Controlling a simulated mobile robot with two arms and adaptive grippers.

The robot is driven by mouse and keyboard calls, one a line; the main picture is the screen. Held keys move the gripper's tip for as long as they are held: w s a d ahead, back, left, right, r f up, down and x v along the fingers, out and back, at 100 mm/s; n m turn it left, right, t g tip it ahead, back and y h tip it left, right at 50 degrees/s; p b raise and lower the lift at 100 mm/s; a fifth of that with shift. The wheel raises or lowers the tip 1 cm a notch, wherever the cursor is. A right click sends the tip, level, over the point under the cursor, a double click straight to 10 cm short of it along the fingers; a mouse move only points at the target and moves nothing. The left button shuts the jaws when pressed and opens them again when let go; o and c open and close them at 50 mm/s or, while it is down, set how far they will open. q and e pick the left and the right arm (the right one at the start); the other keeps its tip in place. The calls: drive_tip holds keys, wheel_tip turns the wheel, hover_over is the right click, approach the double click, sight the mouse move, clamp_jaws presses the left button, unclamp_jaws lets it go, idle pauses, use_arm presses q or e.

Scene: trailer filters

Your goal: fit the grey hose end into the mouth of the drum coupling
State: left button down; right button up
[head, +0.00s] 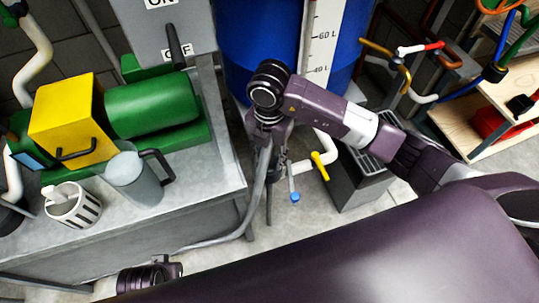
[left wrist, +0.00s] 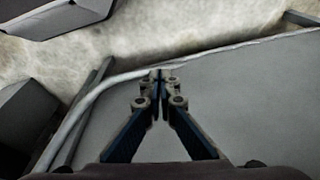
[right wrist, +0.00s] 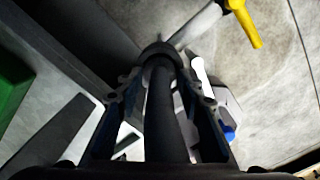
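My right gripper (head: 270,140) points down in front of the blue drum, with its fingers around the dark grey hose (right wrist: 165,110). In the right wrist view the hose runs between the fingers (right wrist: 160,75) up to a dark ring (right wrist: 158,50). The white drum pipe (right wrist: 200,25) shows just beyond the ring; I cannot tell whether the hose end is inside the coupling mouth. In the head view the hose (head: 240,225) hangs down and bends left along the bench. My left gripper (left wrist: 160,75) has its fingertips together over a grey hose length (left wrist: 90,95); contact is unclear.
The blue drum (head: 245,45) has a white litre scale (head: 320,40) and a yellow valve handle (head: 319,165). A blue handle (head: 295,197) hangs nearby. A metal bench (head: 215,170) with a green pump (head: 150,105), jug (head: 130,175) and white cup (head: 75,208) stands at left.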

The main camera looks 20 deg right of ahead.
drive_tip(key=shift+r, duration=0.15)
